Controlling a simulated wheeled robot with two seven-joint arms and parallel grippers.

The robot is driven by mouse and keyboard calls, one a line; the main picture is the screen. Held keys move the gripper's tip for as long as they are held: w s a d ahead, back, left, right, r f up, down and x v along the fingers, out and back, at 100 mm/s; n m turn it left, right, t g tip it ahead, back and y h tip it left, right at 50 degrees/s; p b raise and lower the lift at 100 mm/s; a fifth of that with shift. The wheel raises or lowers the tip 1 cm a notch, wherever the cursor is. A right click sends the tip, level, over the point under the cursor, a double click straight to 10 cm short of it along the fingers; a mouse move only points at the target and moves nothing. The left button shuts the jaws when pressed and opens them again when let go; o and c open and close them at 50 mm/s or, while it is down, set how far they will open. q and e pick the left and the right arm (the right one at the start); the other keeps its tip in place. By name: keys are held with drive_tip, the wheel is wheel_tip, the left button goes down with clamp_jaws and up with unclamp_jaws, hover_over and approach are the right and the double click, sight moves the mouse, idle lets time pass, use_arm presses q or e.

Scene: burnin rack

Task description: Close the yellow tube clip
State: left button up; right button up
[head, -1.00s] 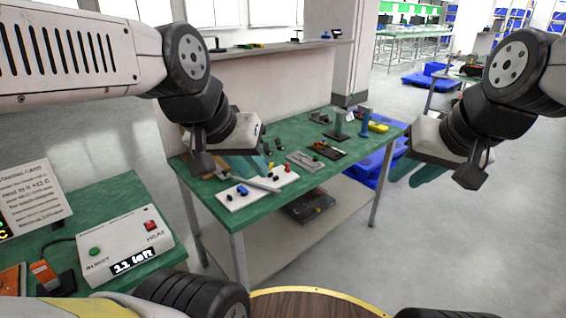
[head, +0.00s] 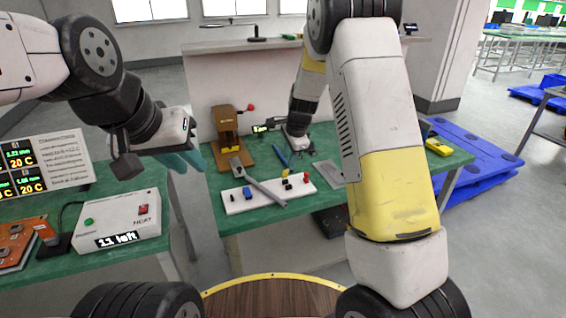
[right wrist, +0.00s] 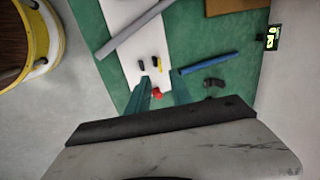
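A small yellow piece (head: 285,172), which looks like the yellow tube clip, is at the far edge of the white board (head: 238,205). It also shows in the right wrist view (right wrist: 158,62), beyond my fingertips; whether its jaw is open or closed is too small to tell. A red piece (right wrist: 157,92) lies between my right fingers in that view, with no visible grip on it. My right gripper (right wrist: 160,88) is open, above the board's right part. My left gripper (head: 190,160) is left of the green table, empty, its teal fingers apparently apart.
A grey bar (head: 262,190) lies across the board, with black and blue pieces nearby. A blue rod (head: 280,156) lies behind it. A brown stand (head: 228,138) is at the back left. A control box (head: 120,222) stands on the left table. A yellow box (head: 438,147) is far right.

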sight(286, 171)
drive_tip(key=x, duration=0.8)
drive_tip(key=shift+w+f, duration=0.15)
drive_tip(key=shift+f, duration=0.2)
clamp_jaws()
